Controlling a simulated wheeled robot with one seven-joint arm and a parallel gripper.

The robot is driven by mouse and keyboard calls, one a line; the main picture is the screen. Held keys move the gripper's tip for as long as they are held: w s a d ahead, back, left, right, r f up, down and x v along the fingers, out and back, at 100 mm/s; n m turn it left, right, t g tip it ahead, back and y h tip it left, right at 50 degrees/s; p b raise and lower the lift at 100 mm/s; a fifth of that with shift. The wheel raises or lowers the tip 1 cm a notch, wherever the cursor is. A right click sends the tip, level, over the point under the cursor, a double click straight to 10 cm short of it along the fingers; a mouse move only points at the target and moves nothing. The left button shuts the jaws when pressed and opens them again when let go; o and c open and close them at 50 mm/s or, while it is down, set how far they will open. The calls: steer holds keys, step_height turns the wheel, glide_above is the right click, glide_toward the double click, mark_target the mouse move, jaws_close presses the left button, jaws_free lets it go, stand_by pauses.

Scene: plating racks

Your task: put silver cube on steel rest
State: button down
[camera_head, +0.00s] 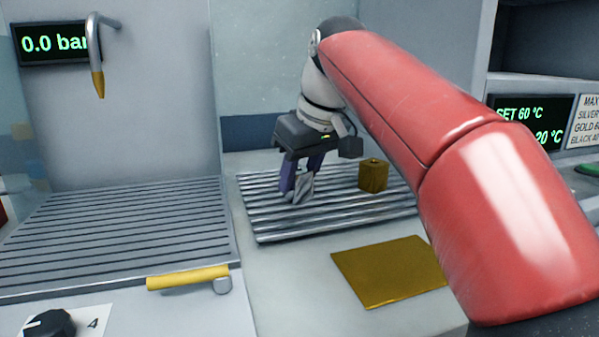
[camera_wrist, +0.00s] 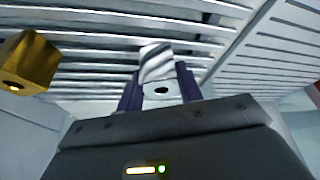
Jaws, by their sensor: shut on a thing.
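The silver cube (camera_head: 304,187) is between the purple fingers of my gripper (camera_head: 299,184), which is shut on it. In the wrist view the cube (camera_wrist: 158,64) shows a shiny striped face and a dark hole, held between the fingertips (camera_wrist: 160,88). The ribbed steel rest (camera_head: 275,229) lies under my gripper in the middle of the head view. Its bars also show in the wrist view (camera_wrist: 95,50). The cube is over the left half of the rest, at or very close to the bars; I cannot tell whether it touches them.
A gold cube (camera_head: 373,176) sits on the same ribbed rest, right of my gripper. A flat gold plate (camera_head: 388,271) lies in front. A larger slatted grate (camera_head: 120,230) with a yellow handle (camera_head: 188,277) is at left, below a yellow-tipped spout (camera_head: 97,82).

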steer(key=shift+f, duration=0.1)
steer(key=c, duration=0.8)
jaws_free()
steer(key=shift+c, duration=0.2)
